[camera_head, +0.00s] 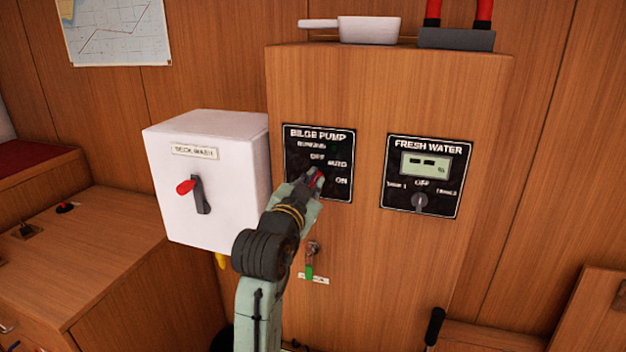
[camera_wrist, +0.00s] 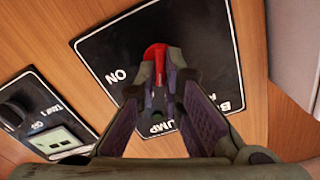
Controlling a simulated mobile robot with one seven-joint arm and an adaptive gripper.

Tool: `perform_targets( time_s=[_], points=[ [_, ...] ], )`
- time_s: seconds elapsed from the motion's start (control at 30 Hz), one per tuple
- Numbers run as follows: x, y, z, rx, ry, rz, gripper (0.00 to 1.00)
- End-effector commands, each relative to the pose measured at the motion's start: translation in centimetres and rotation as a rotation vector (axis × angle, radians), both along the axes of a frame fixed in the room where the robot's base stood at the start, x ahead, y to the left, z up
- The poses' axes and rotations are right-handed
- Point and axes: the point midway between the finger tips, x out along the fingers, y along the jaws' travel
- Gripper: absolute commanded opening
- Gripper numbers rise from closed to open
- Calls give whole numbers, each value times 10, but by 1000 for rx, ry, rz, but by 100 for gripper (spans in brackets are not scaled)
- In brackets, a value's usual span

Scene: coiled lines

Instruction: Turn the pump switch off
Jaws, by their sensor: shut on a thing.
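The black bilge pump panel (camera_head: 294,162) is on the front of the wooden cabinet. Its labels read OFF, AUTO and ON, with a further label too blurred to read surely. The pump switch has a red handle (camera_wrist: 155,50), seen in the wrist view against the black panel (camera_wrist: 207,45). My gripper (camera_head: 316,178) is at the lower middle of the panel, shut on the red handle. In the wrist view its fingertips (camera_wrist: 161,75) close on the handle from both sides. My gripper hides the switch's base, so its exact setting cannot be told.
A white DECK WASH box (camera_head: 235,180) with a red-tipped lever (camera_head: 198,192) juts out on the left. The fresh water panel (camera_head: 448,185) with a knob is on the right. Below are a small valve (camera_head: 312,250) with a green handle. A white pan (camera_head: 370,30) sits on top.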

Motion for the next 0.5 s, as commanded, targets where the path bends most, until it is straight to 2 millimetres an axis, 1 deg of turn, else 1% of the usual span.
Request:
perform_targets(
  time_s=[0.2, 0.5],
  points=[
    [0, 0, 2, -171, 57, -1, 0],
    [0, 1, 1, -339, 112, -1, 0]
  ],
)
